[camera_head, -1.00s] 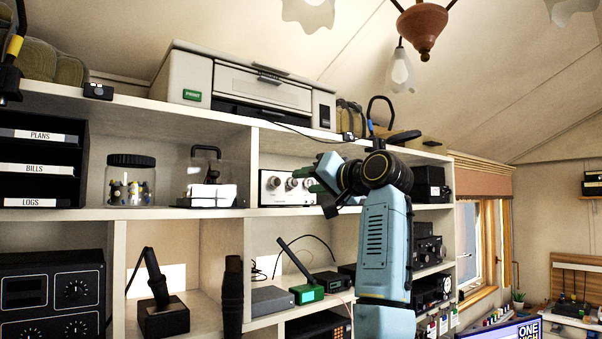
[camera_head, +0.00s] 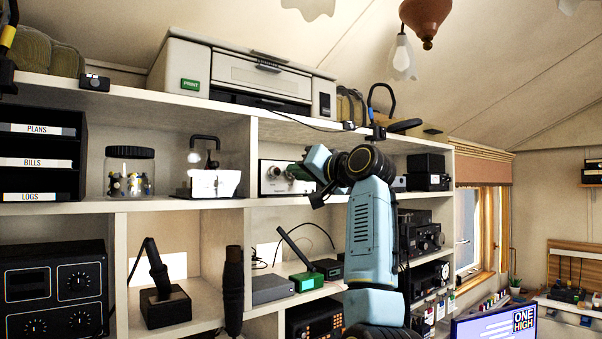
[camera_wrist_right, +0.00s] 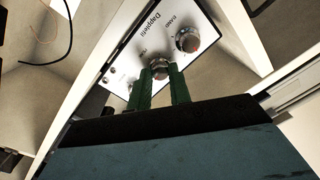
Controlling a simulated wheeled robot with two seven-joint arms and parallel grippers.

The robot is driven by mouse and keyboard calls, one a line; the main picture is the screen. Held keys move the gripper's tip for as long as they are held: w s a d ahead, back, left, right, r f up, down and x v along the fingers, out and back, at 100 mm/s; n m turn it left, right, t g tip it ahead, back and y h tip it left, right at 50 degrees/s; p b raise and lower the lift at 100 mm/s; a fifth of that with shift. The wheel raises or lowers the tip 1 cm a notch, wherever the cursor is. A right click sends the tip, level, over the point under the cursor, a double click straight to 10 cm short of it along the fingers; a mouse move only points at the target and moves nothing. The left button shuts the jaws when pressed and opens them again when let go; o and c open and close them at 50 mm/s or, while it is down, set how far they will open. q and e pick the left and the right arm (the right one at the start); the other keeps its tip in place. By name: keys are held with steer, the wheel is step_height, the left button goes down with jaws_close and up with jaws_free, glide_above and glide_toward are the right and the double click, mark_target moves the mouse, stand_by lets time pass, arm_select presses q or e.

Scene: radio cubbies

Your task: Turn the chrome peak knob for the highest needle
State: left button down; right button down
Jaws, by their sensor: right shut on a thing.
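A second chrome knob (camera_wrist_right: 187,40), beside the word BAND, is free. In the head view one knob (camera_head: 274,171) shows left of my right gripper (camera_head: 297,172), which covers the box's right part. I see no readable needle. My left gripper is not in view.
Shelf boards and an upright (camera_head: 250,160) close in the cubby around the box. A printer (camera_head: 240,80) sits above. A white-topped device (camera_head: 213,184) and a jar (camera_head: 129,172) stand to the left.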

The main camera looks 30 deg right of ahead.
steer(key=shift+m, duration=0.6)
steer(key=c, duration=1.3)
jaws_free()
steer(key=s+b, duration=0.2)
steer(key=s, duration=0.2)
steer(key=s+d+b, duration=0.1)
steer(key=s, duration=0.4)
steer(key=s+d+b, duration=0.1)
steer(key=s+b, duration=0.1)
steer(key=s, duration=0.2)
steer(key=shift+s+b, duration=0.2)
steer(key=shift+b, duration=0.15)
